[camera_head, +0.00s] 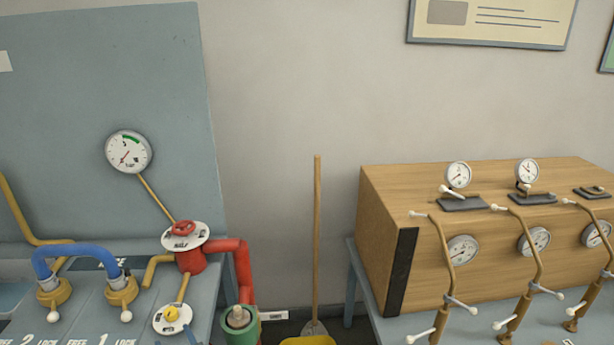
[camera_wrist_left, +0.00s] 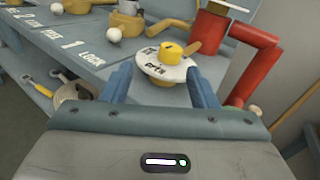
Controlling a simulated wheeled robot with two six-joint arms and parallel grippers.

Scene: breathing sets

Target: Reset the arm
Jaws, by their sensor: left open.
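My left gripper (camera_wrist_left: 158,72) shows in the left wrist view with its two blue-grey fingers spread apart and nothing held between them. Beyond the fingers is a white round dial plate with a yellow knob (camera_wrist_left: 171,50); I cannot tell the exact gap to it. In the head view the same yellow knob (camera_head: 171,314) sits low on the grey panel bench.
A red valve (camera_head: 189,256) with a red pipe stands behind the knob. A blue hose (camera_head: 75,252) joins two brass fittings at left. A pressure gauge (camera_head: 128,151) is above.

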